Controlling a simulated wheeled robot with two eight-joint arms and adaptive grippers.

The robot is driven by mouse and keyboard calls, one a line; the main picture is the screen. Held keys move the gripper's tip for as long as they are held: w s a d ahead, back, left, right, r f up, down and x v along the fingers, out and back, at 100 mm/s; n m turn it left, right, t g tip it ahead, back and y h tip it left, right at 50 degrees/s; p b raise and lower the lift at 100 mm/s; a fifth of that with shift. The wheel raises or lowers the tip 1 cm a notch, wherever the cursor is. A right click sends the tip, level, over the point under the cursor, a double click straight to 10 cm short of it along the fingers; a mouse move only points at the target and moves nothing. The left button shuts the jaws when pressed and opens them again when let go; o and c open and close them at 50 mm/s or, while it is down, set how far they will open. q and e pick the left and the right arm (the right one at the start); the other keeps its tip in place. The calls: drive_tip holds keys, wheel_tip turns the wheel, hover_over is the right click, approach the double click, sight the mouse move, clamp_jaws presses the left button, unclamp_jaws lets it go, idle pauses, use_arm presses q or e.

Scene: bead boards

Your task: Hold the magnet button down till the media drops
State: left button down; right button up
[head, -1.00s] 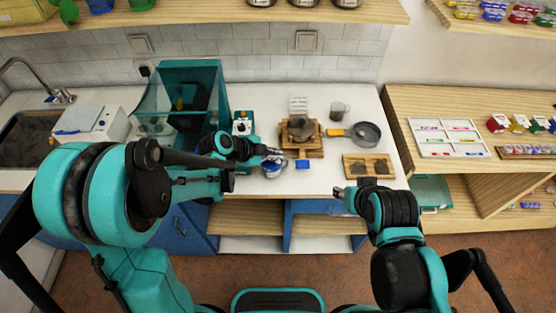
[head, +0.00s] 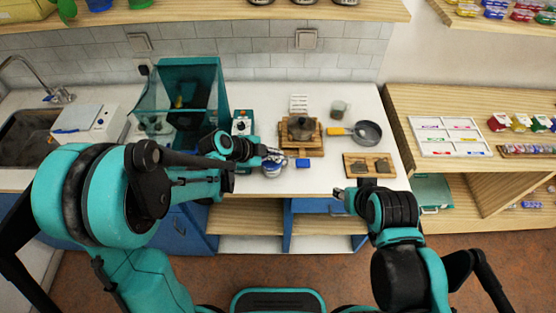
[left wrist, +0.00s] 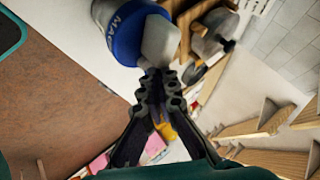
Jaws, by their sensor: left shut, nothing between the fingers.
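The magnet device is a rounded white body with a blue band (left wrist: 129,33) lettered "MA…", and a pale grey button-like block (left wrist: 160,42) sticks out of its side. In the head view it is the small blue and white thing (head: 272,168) near the counter's front edge. My left gripper (left wrist: 158,76) is shut and empty. Its fingertips are at the block's near end, touching or nearly so; I cannot tell whether it is pressed in. In the head view the left gripper (head: 274,153) is just above the device. My right gripper (head: 340,193) is in front of the counter, away from it. No dropped media is discernible.
Behind are a wooden stand with a dark pot (head: 301,128), a pan (head: 368,132) and a mug (head: 339,110). A wooden tray (head: 369,166) is at the right. A teal clear-fronted box (head: 190,92) stands left.

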use_arm(q)
drive_tip(key=shift+f+b, duration=0.35)
drive_tip(key=shift+b, duration=0.05)
idle(0.7)
idle(1.6)
drive_tip(key=shift+r+p, duration=0.6)
drive_tip(key=shift+r, duration=0.25)
drive_tip(key=shift+r, duration=0.1)
wheel_tip(320, 180, up, 5)
drive_tip(key=p, duration=0.3)
drive_tip(key=shift+p, duration=0.4)
